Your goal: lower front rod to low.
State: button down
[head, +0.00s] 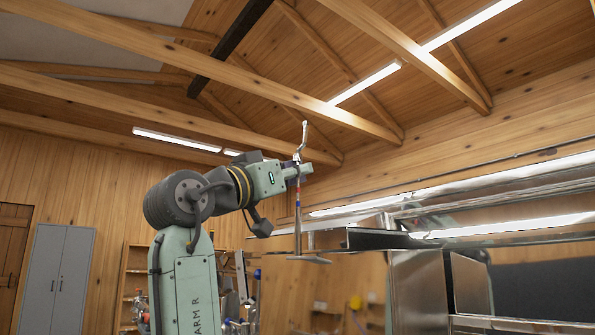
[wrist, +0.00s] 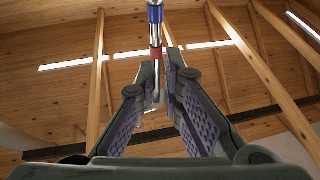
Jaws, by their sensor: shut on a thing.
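The front rod (head: 298,215) is a thin upright metal rod with a bent top end. Its lower end meets a flat metal foot (head: 309,259) beside the steel evaporator (head: 420,285). In the wrist view the rod (wrist: 155,35) carries a blue band above a red band. My gripper (head: 298,172) is shut on the rod in its upper part, below the bent end. In the wrist view both fingers of my gripper (wrist: 163,72) close in around the rod below the red band. Which level the rod is set at cannot be told.
Long shiny steel pans and hoods (head: 480,205) fill the right side, close to the rod's foot. A wooden shelf (head: 140,280) with tools and a grey cabinet (head: 58,280) stand at the back left. Open air lies above, below wooden beams (head: 200,90).

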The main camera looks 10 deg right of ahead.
jog(key=shift+s+d, duration=0.1)
jog(key=shift+s, duration=0.05)
notch_tip(320, 180, down, 3)
jog(key=shift+r+b, duration=0.1)
jog(key=shift+b, duration=0.9)
jog(key=c, duration=1.8)
grip_release()
jog(key=v, duration=1.2)
